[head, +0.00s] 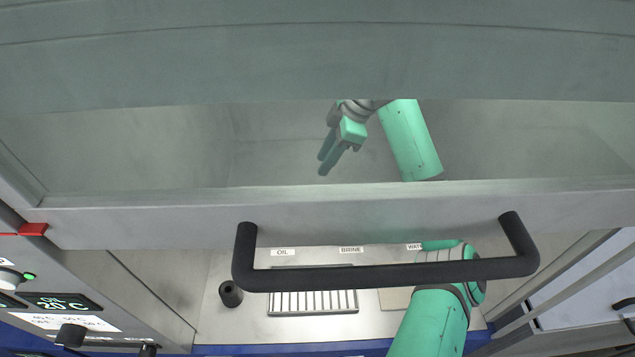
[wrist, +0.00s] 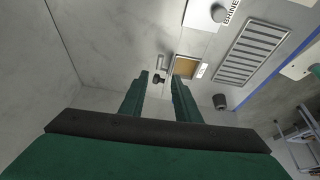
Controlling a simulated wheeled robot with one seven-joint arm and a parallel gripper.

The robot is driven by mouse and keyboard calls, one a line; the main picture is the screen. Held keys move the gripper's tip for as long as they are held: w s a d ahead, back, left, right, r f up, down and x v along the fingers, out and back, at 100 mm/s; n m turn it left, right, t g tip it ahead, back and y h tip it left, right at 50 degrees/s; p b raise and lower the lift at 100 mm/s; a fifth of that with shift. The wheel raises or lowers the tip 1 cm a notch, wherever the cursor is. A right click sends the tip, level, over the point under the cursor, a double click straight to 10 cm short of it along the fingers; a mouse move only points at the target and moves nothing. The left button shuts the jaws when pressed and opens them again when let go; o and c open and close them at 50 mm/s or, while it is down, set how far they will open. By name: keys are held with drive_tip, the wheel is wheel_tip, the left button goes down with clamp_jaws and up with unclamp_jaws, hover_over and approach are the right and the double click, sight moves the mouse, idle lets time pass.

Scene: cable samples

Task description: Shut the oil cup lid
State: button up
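The oil cup (wrist: 186,66) shows in the wrist view as a small square opening with amber-brown inside, so it is open. A narrow grey piece with a black knob (wrist: 158,78) stands at its left side and looks like the raised lid seen edge-on. My gripper (wrist: 159,78) is open and empty, with its fingertips apart and pointing toward the knob, some distance short of it. In the head view my gripper (head: 323,165) hangs behind the glass. The OIL label (head: 282,252) shows there, but the cup is hidden behind the sash frame.
The sash's black handle (head: 390,277) crosses the front. A slotted grille (head: 312,303) and a black cylinder (head: 230,293) are on the bench floor. The closed BRINE lid's knob (wrist: 218,12) is beside the oil cup. A control panel (head: 65,305) is at left.

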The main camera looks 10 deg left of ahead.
drive_tip(key=x, duration=1)
clamp_jaws()
